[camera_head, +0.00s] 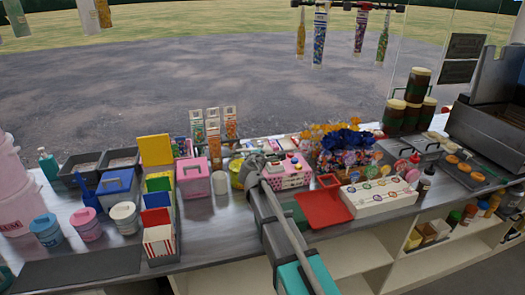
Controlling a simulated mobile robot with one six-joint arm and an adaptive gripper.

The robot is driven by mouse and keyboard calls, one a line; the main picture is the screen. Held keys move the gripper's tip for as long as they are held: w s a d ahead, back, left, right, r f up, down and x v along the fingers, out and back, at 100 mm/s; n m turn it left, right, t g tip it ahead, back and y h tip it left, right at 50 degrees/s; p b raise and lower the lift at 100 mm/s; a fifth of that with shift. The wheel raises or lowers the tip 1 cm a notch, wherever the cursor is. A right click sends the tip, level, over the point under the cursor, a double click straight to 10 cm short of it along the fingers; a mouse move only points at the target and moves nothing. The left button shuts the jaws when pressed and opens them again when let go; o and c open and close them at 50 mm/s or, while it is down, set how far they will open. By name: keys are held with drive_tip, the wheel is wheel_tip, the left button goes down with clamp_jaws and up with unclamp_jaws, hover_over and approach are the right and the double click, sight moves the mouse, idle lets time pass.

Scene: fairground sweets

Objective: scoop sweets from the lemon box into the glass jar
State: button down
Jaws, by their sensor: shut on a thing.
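My gripper (249,168) is at the middle of the counter, seen from behind and small. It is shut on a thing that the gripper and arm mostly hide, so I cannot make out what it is. A yellow container (236,174), possibly the lemon box, shows just left of the gripper and is partly covered by it. A pale whitish cylinder (220,183) stands left of that; I cannot tell whether it is the glass jar. No sweets can be made out at the gripper.
A pink box (192,180) and a striped popcorn box (158,241) stand to the left. A pink dotted box (291,171) is close right of the gripper. A red tray (322,209) and white sweets tray (379,197) lie right of my arm. A dark mat (80,267) is clear.

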drive_tip(key=shift+w+a+r+n+g+p, duration=0.15)
drive_tip(key=shift+a+r+n+p, duration=0.1)
drive_tip(key=shift+r+p, duration=0.3)
drive_tip(key=shift+w+a+r+n+g+p, duration=0.1)
drive_tip(key=shift+w+a+r+n+p, duration=0.2)
drive_tip(key=shift+p, duration=0.35)
drive_tip(key=shift+w+a+r+n+g+p, duration=0.15)
drive_tip(key=shift+r+n+p, duration=0.1)
drive_tip(key=shift+r+p, duration=0.3)
drive_tip(key=a+r+n+p, duration=0.1)
drive_tip(key=p, duration=0.1)
drive_tip(key=w+a+r+n+g+h+p, duration=0.1)
drive_tip(key=r+p, duration=0.1)
drive_tip(key=p, duration=0.1)
drive_tip(key=w+a+r+n+p, duration=0.1)
drive_tip(key=r+n+p, duration=0.1)
drive_tip(key=shift+a+r+g+p, duration=0.1)
drive_tip(key=shift+a+g+p, duration=0.2)
drive_tip(key=shift+g+p, duration=0.1)
drive_tip(key=shift+a+h, duration=0.1)
drive_tip(key=shift+h, duration=0.2)
